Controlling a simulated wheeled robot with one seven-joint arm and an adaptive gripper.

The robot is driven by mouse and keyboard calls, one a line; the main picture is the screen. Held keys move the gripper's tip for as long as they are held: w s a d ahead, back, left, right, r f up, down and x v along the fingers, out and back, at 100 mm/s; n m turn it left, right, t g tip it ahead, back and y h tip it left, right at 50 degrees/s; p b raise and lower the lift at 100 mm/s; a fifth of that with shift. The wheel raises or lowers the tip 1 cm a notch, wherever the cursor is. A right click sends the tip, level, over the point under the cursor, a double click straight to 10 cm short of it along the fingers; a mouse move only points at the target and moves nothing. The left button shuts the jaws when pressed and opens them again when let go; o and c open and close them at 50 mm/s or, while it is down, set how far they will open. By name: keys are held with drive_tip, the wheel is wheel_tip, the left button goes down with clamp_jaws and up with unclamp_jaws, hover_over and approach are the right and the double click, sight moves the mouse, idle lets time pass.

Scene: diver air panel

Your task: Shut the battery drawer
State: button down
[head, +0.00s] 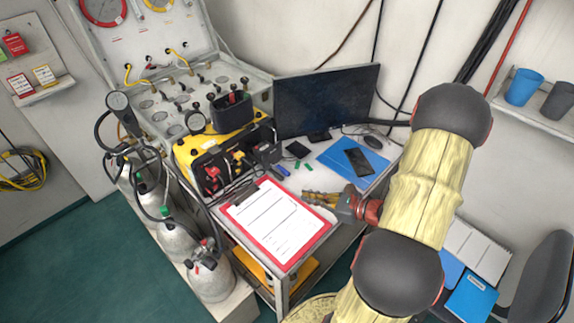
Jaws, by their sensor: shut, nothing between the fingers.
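What looks like the battery drawer (207,187) is a black open-topped box at the front of a yellow unit (187,154) on the desk. It appears pulled out, and red and yellow items show inside it. How far it stands out is hard to tell. My gripper (308,196) is shut and empty. It is to the right of the drawer, above the right edge of a red clipboard (236,213), and apart from the drawer in the picture.
An open panel case with gauges (160,110) stands behind the unit. A monitor (330,98), blue folder (337,156) and phone (359,162) are at the back right. Grey cylinders (208,278) with hoses stand left of the desk. The floor at the left is clear.

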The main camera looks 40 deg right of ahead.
drive_tip(key=w+d+r+m+t+h, duration=0.2)
drive_tip(key=w+d+r+m+h, duration=0.1)
drive_tip(key=d, duration=0.3)
drive_tip(key=b, duration=0.2)
approach(266, 149)
wheel_tip(266, 149, down, 4)
drive_tip(key=shift+s+d, duration=0.3)
drive_tip(key=shift+d, duration=0.05)
drive_tip(key=w, duration=0.3)
drive_tip(key=w+a+b, duration=0.1)
drive_tip(key=w, duration=0.3)
drive_tip(key=w+b, duration=0.1)
drive_tip(key=w, duration=0.3)
drive_tip(key=shift+a, duration=0.3)
drive_tip(key=shift+r, duration=0.1)
drive_tip(key=shift+w, duration=0.1)
drive_tip(key=shift+d, duration=0.1)
